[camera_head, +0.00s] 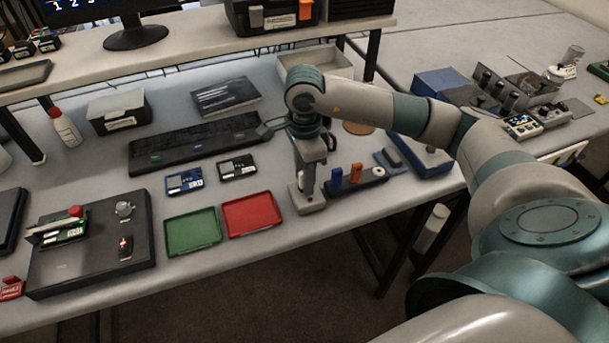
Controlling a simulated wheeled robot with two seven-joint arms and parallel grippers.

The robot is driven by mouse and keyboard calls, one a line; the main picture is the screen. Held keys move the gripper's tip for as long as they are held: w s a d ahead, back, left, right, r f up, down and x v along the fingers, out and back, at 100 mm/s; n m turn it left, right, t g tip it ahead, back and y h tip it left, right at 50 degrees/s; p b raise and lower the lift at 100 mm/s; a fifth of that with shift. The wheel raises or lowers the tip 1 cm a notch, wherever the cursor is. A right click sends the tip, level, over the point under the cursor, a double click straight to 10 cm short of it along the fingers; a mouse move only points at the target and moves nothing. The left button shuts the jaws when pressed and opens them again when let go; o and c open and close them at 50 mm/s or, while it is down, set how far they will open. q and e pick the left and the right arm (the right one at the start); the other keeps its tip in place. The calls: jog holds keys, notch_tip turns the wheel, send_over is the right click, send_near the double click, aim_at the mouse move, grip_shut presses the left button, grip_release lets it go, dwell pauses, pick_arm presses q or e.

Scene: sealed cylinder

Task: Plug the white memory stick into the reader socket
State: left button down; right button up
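My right gripper (309,202) points down at the left end of a black holder (362,187) on the table. Its lower part is pale and blocky, and I cannot make out whether the fingers are apart or hold something. A blue stick (337,178) and an orange stick (356,173) stand upright in the holder. A small white piece (379,171) shows at its right end; I cannot tell whether it is the white memory stick. I cannot pick out the reader socket for certain. My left gripper is not in view.
A red tray (249,214) and a green tray (192,231) lie left of the gripper. Behind them are a keyboard (190,145) and two small cards. A dark panel (90,255) with controls is at far left. A blue box (425,158) stands right of the holder.

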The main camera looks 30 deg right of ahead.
jog(key=shift+r, duration=0.1)
jog(key=shift+r, duration=0.5)
notch_tip(320, 180, up, 16)
jog(key=b, duration=0.3)
jog(key=shift+r, duration=0.1)
dwell(0.7)
